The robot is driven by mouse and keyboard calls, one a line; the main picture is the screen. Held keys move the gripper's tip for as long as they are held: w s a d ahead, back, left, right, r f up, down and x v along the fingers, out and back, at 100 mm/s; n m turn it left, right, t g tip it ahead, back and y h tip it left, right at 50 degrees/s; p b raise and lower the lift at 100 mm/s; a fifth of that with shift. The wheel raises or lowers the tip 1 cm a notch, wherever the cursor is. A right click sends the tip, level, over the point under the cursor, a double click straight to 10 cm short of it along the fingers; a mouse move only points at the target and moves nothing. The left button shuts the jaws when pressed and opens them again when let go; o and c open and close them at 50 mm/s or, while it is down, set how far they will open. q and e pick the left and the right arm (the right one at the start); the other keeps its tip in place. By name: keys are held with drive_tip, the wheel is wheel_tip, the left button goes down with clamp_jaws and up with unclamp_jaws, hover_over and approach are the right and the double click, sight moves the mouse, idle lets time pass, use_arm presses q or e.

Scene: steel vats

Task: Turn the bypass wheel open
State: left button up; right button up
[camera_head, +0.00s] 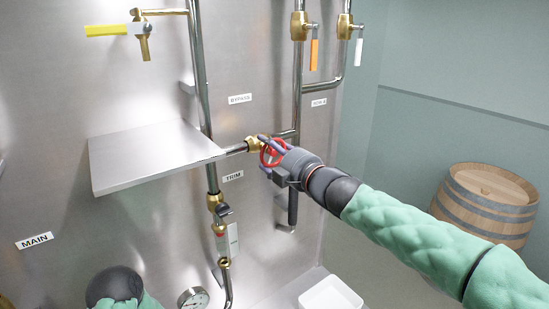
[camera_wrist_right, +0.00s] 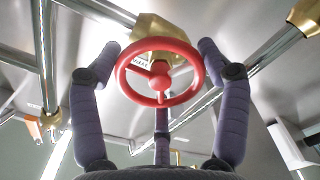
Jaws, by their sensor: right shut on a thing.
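The bypass wheel (camera_head: 272,152) is a small red handwheel with spokes on a brass valve body (camera_head: 253,144), on a pipe below the BYPASS label (camera_head: 240,99). My right gripper (camera_head: 268,150) reaches it from the right and is shut on it. In the right wrist view the red wheel (camera_wrist_right: 160,74) faces the camera, with the purple fingers of the gripper (camera_wrist_right: 160,75) around its rim and the brass body (camera_wrist_right: 158,36) behind it. The fingers partly hide the wheel in the head view. My left gripper is not in view; only a part of my left arm shows at the bottom left.
A steel shelf (camera_head: 150,156) juts out left of the wheel. Steel pipes with a yellow-handled valve (camera_head: 106,30), an orange-handled valve (camera_head: 314,50) and a white-handled valve (camera_head: 359,48) run above. A gauge (camera_head: 193,298), a white bin (camera_head: 330,294) and a barrel (camera_head: 486,205) stand lower.

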drive_tip(key=n, duration=0.1)
drive_tip(key=n+b, duration=0.1)
drive_tip(key=n, duration=0.1)
drive_tip(key=shift+s+a+r, duration=0.1)
drive_tip(key=shift+r, duration=0.2)
drive_tip(key=shift+f+n, duration=0.15)
drive_tip(key=shift+n, duration=0.15)
drive_tip(key=o, duration=1)
drive_tip(key=shift+o, duration=0.6)
drive_tip(key=shift+a+f, duration=0.1)
drive_tip(key=shift+a, duration=0.2)
drive_tip(key=shift+d+f, duration=0.1)
drive_tip(key=shift+d, duration=0.15)
drive_tip(key=shift+s+d, duration=0.15)
drive_tip(key=v, duration=1.1)
drive_tip(key=shift+s, duration=0.25)
